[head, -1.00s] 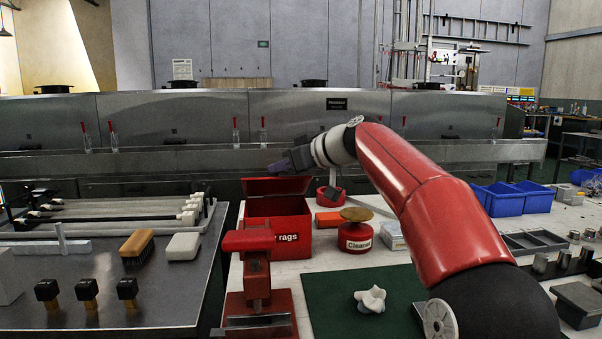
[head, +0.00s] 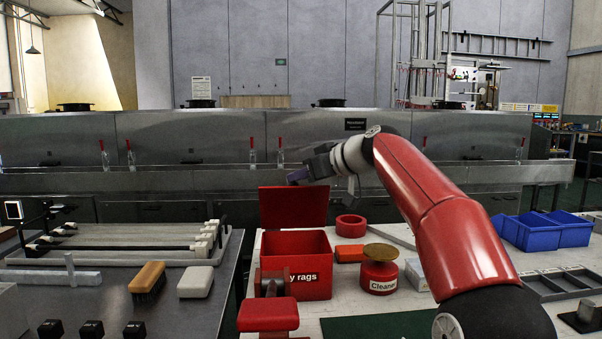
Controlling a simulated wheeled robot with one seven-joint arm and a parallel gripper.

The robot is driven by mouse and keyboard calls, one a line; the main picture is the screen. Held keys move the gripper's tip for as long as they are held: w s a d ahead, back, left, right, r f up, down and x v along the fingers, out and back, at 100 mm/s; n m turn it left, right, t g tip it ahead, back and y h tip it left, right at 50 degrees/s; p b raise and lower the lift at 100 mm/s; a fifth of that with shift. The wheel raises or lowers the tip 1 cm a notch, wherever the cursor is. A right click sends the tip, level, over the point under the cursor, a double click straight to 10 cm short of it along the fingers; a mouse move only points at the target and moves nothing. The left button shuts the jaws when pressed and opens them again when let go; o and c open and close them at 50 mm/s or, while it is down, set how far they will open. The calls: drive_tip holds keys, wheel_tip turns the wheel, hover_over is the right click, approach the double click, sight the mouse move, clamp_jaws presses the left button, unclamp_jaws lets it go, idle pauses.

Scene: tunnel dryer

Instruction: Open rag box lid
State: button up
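The red rag box (head: 312,275), with "y rags" readable on its front label, stands on the white table right of the dark workbench. Its red lid (head: 291,207) stands raised and nearly upright at the back of the box, and the open top shows the inside. My gripper (head: 298,177) is above the raised lid, near its upper right corner. It is seen from the side and small, so I cannot tell whether its fingers are open or shut, or whether they touch the lid.
A red Cleaner tin (head: 379,278) and a red ring (head: 350,226) stand right of the box. A red vise-like tool (head: 267,315) stands in front and hides part of the label. Blue bins (head: 540,230) are at the right. A brush (head: 149,279) lies on the left bench (head: 190,315).

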drive_tip(key=shift+o, duration=1.2)
drive_tip(key=shift+w+d+f, duration=0.1)
drive_tip(key=shift+w+f, duration=0.05)
drive_tip(key=shift+f, duration=0.35)
drive_tip(key=shift+a+r, duration=0.15)
drive_tip(key=shift+a, duration=0.1)
drive_tip(key=b+v, duration=0.1)
drive_tip(key=v, duration=0.6)
drive_tip(key=shift+s+d, duration=0.2)
drive_tip(key=shift+d, duration=0.15)
drive_tip(key=shift+r, duration=0.15)
